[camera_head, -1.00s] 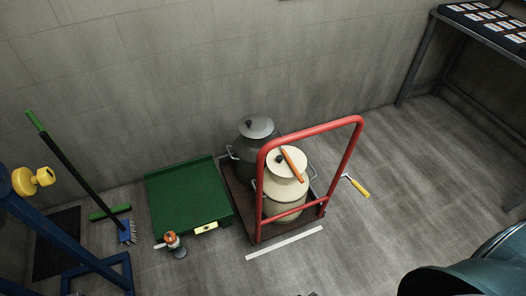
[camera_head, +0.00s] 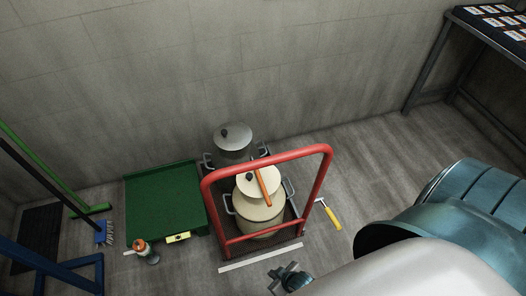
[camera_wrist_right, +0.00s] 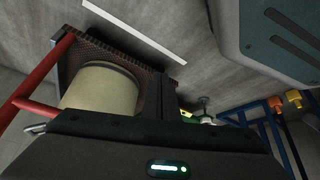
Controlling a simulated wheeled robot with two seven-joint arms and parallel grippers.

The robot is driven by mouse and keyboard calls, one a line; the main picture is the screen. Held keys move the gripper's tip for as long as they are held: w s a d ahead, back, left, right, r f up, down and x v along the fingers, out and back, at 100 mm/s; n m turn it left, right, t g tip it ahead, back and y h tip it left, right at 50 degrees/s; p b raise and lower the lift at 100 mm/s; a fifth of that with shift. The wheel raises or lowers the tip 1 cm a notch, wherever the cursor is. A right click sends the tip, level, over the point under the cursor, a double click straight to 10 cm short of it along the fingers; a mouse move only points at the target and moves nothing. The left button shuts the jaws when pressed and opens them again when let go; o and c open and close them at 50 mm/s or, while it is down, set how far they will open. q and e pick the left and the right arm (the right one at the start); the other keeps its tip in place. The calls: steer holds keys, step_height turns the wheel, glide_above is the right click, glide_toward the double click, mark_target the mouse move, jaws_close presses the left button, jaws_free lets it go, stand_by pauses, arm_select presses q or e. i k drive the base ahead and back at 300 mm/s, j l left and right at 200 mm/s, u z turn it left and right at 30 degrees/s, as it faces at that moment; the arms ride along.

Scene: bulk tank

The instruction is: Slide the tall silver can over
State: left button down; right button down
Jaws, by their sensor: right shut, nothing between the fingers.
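The tall silver can (camera_head: 233,140) stands at the back of the red-handled trolley, against the wall side, its lid and side handles showing. A cream can (camera_head: 262,208) with an orange stick across its lid stands in front of it and hides its lower part. My right gripper (camera_head: 283,274) is low in front of the trolley, apart from both cans, shut and empty. In the right wrist view the gripper body fills the bottom, with the cream can (camera_wrist_right: 100,90) beyond it; I cannot make out the silver can there. My left gripper is not in view.
The trolley's red handle (camera_head: 265,155) arches over the cream can. A green platform (camera_head: 165,200) stands left of the trolley, with a small orange-topped bottle (camera_head: 142,248) before it. A yellow-handled tool (camera_head: 333,217) lies right. A white strip (camera_head: 260,253) marks the floor.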

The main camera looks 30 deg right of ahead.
mark_target(221, 159)
steer(key=l, duration=0.65)
steer(key=k+l+u, duration=0.15)
steer(key=l, duration=1.1)
steer(key=k+l+u, duration=0.1)
steer(key=l, duration=0.55)
